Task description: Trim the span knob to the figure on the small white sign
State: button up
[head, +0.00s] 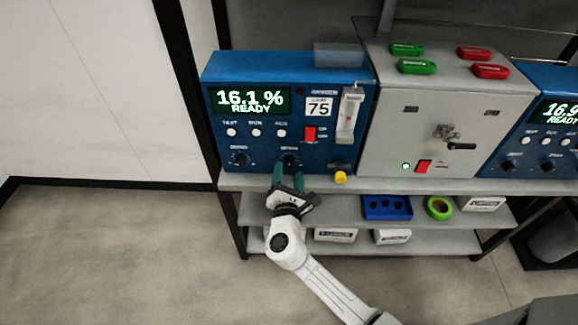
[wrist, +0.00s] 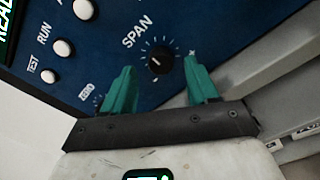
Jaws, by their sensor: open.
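The blue analyser (head: 215,75) stands on the upper shelf; its display (head: 250,101) reads 16.1 % READY. The small white sign (head: 318,107) on its front reads 75, with a smaller line above too small to read. The dark span knob (head: 289,161) sits low on the panel; in the wrist view the knob (wrist: 160,64) lies under the SPAN label, ringed by tick marks. My gripper (head: 287,181) is open in front of it. In the wrist view its green fingers (wrist: 159,72) appear either side of the knob, apart from it.
The zero knob (head: 240,159) is left of span. A red switch (head: 310,134), a flow tube (head: 349,113) and a yellow knob (head: 341,177) are to the right. A grey cabinet (head: 385,140) adjoins. The lower shelf holds a blue tray (head: 386,207) and green tape (head: 438,207).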

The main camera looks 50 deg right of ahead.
aim_at(289, 166)
jog(key=shift+x, duration=1.6)
jog(key=shift+s, duration=0.1)
jog(key=c, duration=1)
